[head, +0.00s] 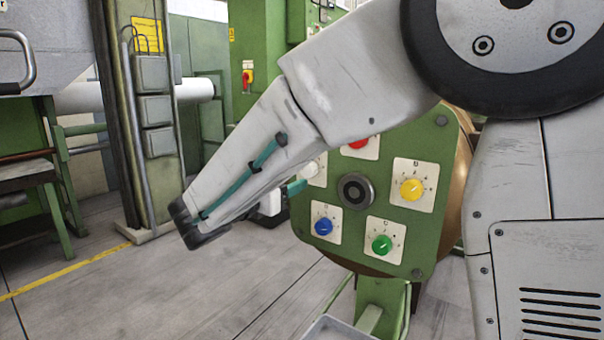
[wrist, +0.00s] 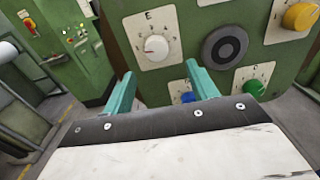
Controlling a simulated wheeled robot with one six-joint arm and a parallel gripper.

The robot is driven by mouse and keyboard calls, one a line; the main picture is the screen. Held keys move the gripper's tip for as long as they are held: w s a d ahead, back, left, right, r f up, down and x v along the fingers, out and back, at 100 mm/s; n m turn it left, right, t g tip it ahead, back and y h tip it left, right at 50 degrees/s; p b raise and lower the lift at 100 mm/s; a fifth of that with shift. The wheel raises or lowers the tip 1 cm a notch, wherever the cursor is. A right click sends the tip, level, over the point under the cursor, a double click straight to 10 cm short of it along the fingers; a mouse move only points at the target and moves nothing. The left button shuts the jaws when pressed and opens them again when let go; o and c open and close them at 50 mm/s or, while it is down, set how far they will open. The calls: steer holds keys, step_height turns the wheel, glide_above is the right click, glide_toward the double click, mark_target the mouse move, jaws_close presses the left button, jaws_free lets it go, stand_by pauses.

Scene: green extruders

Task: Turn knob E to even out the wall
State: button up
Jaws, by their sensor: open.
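Knob E (wrist: 156,47) is a white dial on a white plate marked "E", at the upper middle of the wrist view. In the head view the white knob (head: 311,169) is partly hidden by my arm at the left of the green panel (head: 385,248). My gripper (wrist: 157,85) has two teal fingers, spread open and empty. They sit apart, below and to either side of knob E in the wrist view. In the head view only a teal fingertip (head: 297,187) shows beside the panel. No wall of extruded material is clearly visible.
A yellow knob (head: 411,190), a green knob (head: 382,244), a blue knob (head: 323,227) and a red knob (head: 358,143) surround a dark round hub (head: 356,191). Green machinery and a post with grey boxes (head: 152,107) stand left. Floor at lower left is clear.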

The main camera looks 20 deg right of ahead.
steer(key=x, duration=0.7)
steer(key=shift+w, duration=0.4)
steer(key=shift+d, duration=0.1)
steer(key=shift+c, duration=0.2)
steer(key=c, duration=0.9)
